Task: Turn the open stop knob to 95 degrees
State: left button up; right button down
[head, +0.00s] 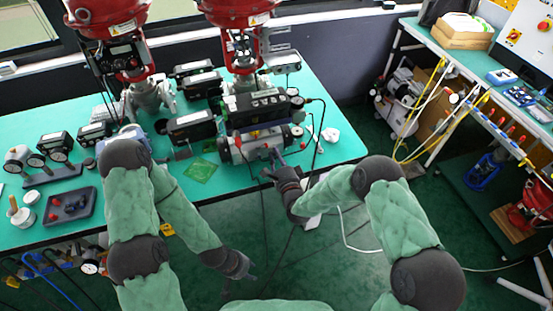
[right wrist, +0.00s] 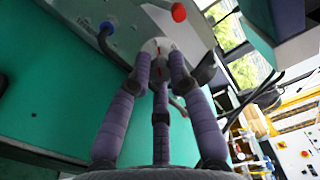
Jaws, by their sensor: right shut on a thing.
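My right gripper (right wrist: 160,68) is shut on a pale round knob (right wrist: 157,46) with red marks, on the underside or front of a grey housing (right wrist: 205,35). The fingers hide part of the knob, and its angle cannot be read. I take it for the open stop knob; no label is legible. In the head view my right gripper (head: 268,173) is at the front of the valve positioner (head: 255,108), which sits on the green bench. My left gripper (head: 240,280) hangs low over the floor, away from the bench, its fingers apart and empty.
A red knob (right wrist: 179,12) and a blue knob (right wrist: 107,27) are near the held knob. The green bench (head: 325,105) carries several black devices, gauges and a dark tray (head: 70,207). Red actuators (head: 238,12) stand behind. Floor in front is mostly clear, with cables.

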jog(key=shift+n+b, duration=0.45)
jog(key=shift+n, duration=0.65)
jog(key=c, duration=1.1)
grip_release()
jog(key=shift+c, duration=0.2)
jog(key=shift+s, duration=0.1)
jog(key=v, duration=1.2)
